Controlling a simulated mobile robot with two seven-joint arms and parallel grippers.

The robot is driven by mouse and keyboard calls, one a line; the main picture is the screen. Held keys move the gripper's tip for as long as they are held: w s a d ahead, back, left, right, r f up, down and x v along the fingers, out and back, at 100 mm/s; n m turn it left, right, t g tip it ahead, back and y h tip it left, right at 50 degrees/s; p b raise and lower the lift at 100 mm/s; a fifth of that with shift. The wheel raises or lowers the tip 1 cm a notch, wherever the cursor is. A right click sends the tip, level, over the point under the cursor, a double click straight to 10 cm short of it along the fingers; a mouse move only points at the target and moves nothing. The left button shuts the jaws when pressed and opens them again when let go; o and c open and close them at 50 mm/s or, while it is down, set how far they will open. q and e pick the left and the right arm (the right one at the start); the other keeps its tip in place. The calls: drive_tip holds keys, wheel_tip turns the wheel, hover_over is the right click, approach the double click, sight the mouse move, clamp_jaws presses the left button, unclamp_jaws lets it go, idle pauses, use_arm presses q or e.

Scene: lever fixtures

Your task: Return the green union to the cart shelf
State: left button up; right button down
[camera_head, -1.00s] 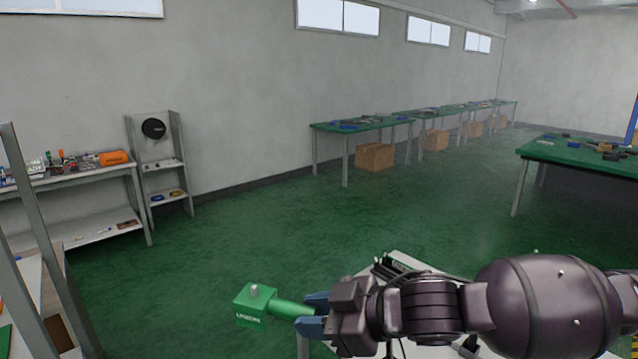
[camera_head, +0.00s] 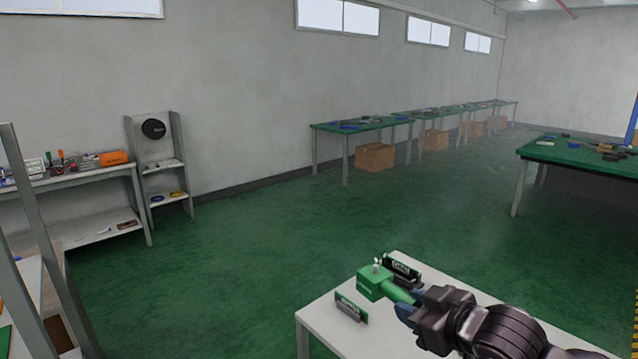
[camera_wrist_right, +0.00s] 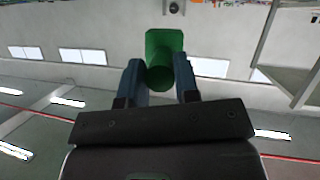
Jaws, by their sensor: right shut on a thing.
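The green union (camera_head: 372,283) is a boxy green block with a round green stem and a small pale knob on top. My right gripper (camera_head: 408,301) is shut on its stem. In the right wrist view the union (camera_wrist_right: 165,50) sits between the two blue fingers of the gripper (camera_wrist_right: 160,80). In the head view the union is over the white cart shelf (camera_head: 325,325), between two small dark-and-green holders (camera_head: 402,268) and (camera_head: 350,307). I cannot tell whether it touches the shelf. My left gripper is not in view.
A grey shelf rack (camera_head: 30,250) stands at the left. A bench with tools (camera_head: 75,180) and a small stand (camera_head: 160,165) are along the wall. Green-topped tables (camera_head: 360,125) and (camera_head: 585,152) are farther back. The green floor between is open.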

drive_tip(key=s+d+f+m+t+h, duration=0.1)
drive_tip(key=s+d+f+m+h, duration=0.25)
drive_tip(key=d, duration=0.55)
drive_tip(key=s+d+f+m+t+h, duration=0.15)
drive_tip(key=d+f, duration=0.25)
drive_tip(key=d, duration=0.5)
drive_tip(key=a+m+h, duration=0.1)
drive_tip(key=a, duration=1.2)
drive_tip(key=shift+w+f+g+h, duration=0.15)
drive_tip(key=shift+f+g+h, duration=0.2)
drive_tip(key=shift+f+h, duration=0.1)
